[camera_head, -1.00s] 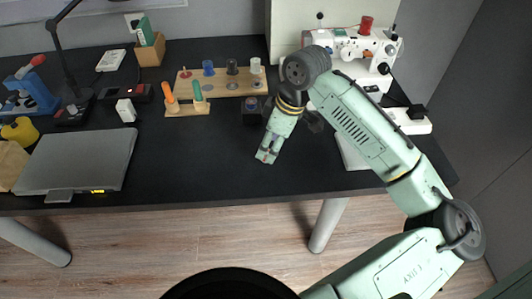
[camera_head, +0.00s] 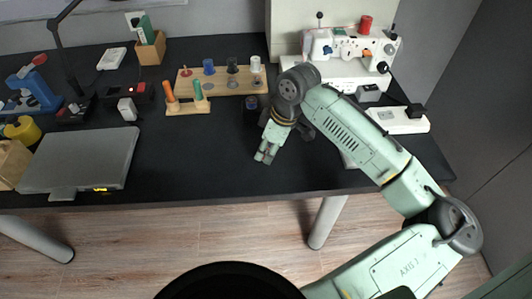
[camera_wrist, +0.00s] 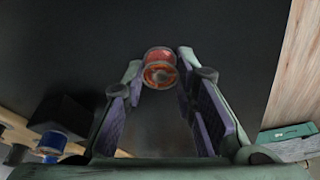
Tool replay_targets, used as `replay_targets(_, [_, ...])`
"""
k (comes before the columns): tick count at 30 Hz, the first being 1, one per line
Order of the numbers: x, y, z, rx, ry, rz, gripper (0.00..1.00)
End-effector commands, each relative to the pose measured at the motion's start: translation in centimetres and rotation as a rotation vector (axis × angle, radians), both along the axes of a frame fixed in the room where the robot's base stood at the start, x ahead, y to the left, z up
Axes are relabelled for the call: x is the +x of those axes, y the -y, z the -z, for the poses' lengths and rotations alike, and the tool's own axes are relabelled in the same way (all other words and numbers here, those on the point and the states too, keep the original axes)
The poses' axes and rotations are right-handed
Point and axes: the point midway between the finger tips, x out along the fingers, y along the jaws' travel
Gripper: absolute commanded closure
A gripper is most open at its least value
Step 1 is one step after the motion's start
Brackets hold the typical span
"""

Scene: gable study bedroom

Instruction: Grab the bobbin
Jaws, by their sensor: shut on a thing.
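The bobbin (camera_wrist: 159,65) is a small red and orange spool. In the wrist view it sits between the two fingertips, at the far end of my gripper (camera_wrist: 160,70). The fingers are shut on it, one on each side. In the head view my gripper (camera_head: 265,156) points down over the front middle of the black desk. Only a small bit of red shows between its fingertips there. I cannot tell whether the bobbin touches the desk.
A wooden spool rack (camera_head: 222,82) and a small holder (camera_head: 188,107) stand behind to the left. A dark block (camera_wrist: 62,118) with a blue spool is close by. The sewing machine (camera_head: 350,45) is at the back right. A closed laptop (camera_head: 80,160) lies left.

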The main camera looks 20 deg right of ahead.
Motion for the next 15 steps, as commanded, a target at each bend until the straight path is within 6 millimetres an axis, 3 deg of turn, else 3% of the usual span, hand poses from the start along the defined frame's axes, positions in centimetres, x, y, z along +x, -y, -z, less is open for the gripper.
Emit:
replay_targets(3, [0.0, 0.0, 0.0, 0.0, 0.0, 0.0, 0.88])
replay_targets(15, [0.03, -0.02, -0.55, 0.0, 0.0, -0.001, 0.88])
